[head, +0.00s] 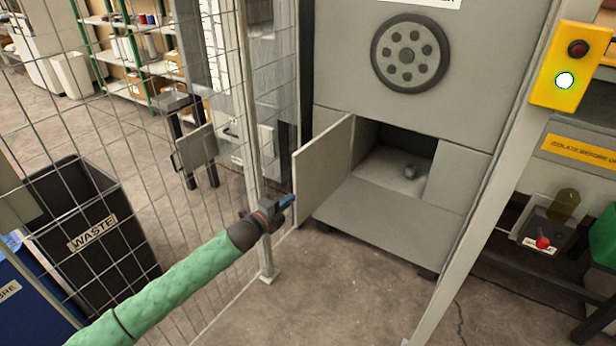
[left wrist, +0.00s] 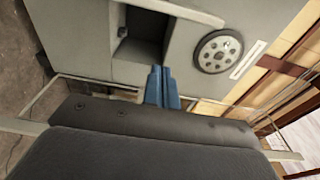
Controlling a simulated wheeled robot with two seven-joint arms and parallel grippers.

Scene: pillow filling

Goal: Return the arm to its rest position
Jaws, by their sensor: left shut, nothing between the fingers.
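My left arm, in a green sleeve, reaches in from the lower left of the head view. My left gripper (head: 288,201) is shut and empty, in front of the lower edge of the open hatch door (head: 324,174). I cannot tell whether it touches the door. In the left wrist view its blue fingers (left wrist: 161,82) are together and point at the grey machine (left wrist: 183,45). The hatch opening (head: 405,160) shows a small grey object (head: 409,171) on its floor. My right gripper is not in view.
A wire mesh fence (head: 110,190) stands at the left, with a black waste bin (head: 90,235) behind it. A slanted frame post (head: 495,170) with a yellow button box (head: 570,68) stands at the right. The floor before the machine (head: 340,280) is clear.

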